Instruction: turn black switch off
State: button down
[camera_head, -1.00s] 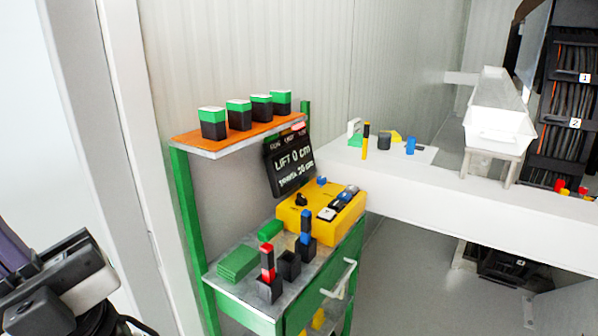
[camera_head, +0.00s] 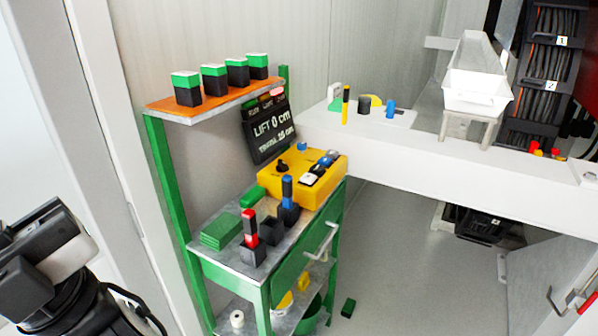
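A yellow control box (camera_head: 300,184) sits on the green workbench's metal top. A small black rotary switch (camera_head: 281,167) stands on the left part of the box's top face. Its exact setting is too small to read. A dark part of my arm (camera_head: 45,262) shows at the lower left, well apart from the box. I cannot make out gripper fingers on it, so its opening does not show.
On the workbench stand a red-handled piece (camera_head: 251,240), a blue-handled piece (camera_head: 288,200) and green plates (camera_head: 221,232). A black display (camera_head: 267,130) reads "LIFT 0 CM". An orange shelf (camera_head: 210,104) holds green-black blocks.

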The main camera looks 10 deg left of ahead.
aim_at(282, 167)
jog(key=i+l+u, duration=0.15)
jog(key=i+l, duration=0.2)
jog(key=i, duration=0.15)
jog(key=i+j, duration=0.3)
jog(key=i, duration=0.25)
